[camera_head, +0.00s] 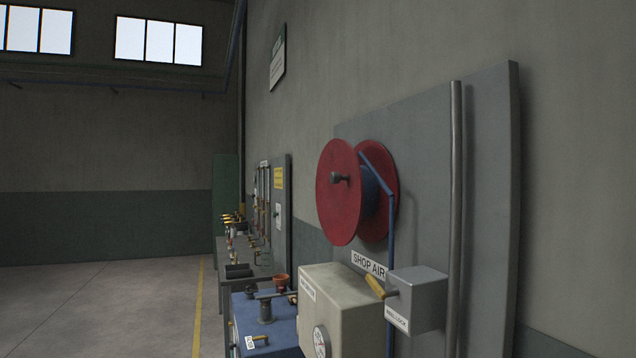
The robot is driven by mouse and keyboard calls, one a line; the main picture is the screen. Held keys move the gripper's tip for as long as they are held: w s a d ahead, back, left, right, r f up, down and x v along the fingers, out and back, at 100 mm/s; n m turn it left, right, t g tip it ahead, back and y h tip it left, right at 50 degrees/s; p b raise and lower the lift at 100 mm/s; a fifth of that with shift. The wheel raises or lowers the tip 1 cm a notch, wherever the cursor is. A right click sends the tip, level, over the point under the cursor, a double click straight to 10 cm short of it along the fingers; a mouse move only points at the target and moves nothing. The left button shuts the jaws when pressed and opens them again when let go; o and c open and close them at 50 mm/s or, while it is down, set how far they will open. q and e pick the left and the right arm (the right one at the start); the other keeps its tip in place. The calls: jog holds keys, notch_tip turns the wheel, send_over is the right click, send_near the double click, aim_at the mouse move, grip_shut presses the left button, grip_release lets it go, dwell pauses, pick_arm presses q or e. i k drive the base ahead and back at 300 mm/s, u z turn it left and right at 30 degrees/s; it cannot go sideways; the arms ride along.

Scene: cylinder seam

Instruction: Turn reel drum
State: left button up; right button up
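The reel drum (339,208) has two red round flanges with a dark blue hose wound between them. It is mounted on a grey wall panel (428,150) right of the middle of the head view. A small dark knob or hub (338,177) sticks out of its front flange. A blue hose (391,240) runs down from the drum. Neither of my grippers shows in this view, and nothing touches the drum.
Below the drum are a beige box (335,290) with a gauge and a grey box (420,300) with a yellow lever (375,287). A vertical pipe (455,200) runs right of the drum. A blue cabinet (272,318) and a workbench stand left. Open floor (100,300) lies further left.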

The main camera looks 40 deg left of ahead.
aim_at(339, 187)
jog(key=u, duration=0.3)
jog(key=k, duration=0.1)
jog(key=z, duration=0.55)
jog(key=i, duration=0.7)
jog(key=u, duration=0.8)
jog(key=i, duration=0.35)
jog(key=u, duration=0.4)
